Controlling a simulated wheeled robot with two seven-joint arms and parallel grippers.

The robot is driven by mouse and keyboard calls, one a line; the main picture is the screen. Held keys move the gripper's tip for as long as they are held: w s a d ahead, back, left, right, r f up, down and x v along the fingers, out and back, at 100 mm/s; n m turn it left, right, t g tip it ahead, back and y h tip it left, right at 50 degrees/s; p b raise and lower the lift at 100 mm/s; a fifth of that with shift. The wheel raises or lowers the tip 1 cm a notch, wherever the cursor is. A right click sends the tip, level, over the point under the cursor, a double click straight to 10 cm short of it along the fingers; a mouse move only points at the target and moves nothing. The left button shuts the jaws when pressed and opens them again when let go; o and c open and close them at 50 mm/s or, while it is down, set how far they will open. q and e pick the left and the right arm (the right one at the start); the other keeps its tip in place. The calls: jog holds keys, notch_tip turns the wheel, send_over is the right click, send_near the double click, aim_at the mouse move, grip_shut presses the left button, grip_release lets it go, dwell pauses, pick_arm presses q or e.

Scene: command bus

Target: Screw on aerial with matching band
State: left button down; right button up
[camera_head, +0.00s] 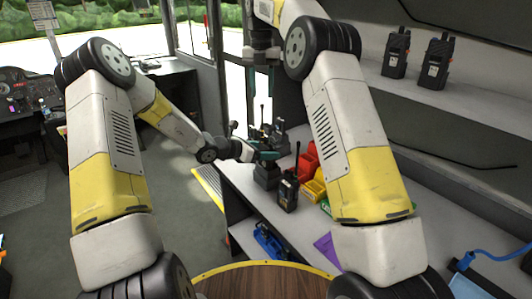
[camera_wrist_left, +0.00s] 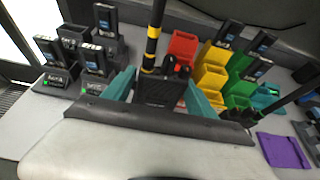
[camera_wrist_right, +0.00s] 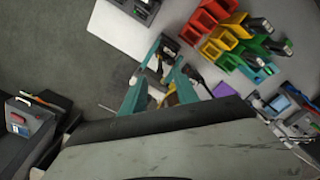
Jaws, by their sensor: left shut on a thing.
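A black radio (camera_wrist_left: 162,92) with two knobs stands upright between the fingers of my left gripper (camera_wrist_left: 162,97), which is shut on it. The same gripper (camera_head: 265,156) shows at the shelf's near-left end in the head view. A black aerial (camera_wrist_left: 157,18) with a yellow band rises at the knob side of that radio, above another yellow ring (camera_wrist_left: 148,70) at its base. I cannot tell how tightly they join. My right gripper (camera_head: 259,82) points down above the left one, fingers apart. In the right wrist view it (camera_wrist_right: 160,98) is open over the radio area.
Red (camera_wrist_left: 182,48), yellow (camera_wrist_left: 211,75) and green (camera_wrist_left: 240,90) bins stand beside the held radio. Another radio with an aerial (camera_head: 288,193) stands nearer. Radios sit in chargers (camera_wrist_left: 58,78) on the other side.

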notch_tip(320, 180, down, 12)
jog(key=shift+f, duration=0.1)
dwell(0.7)
jog(key=shift+c, duration=0.5)
grip_shut()
dwell(0.9)
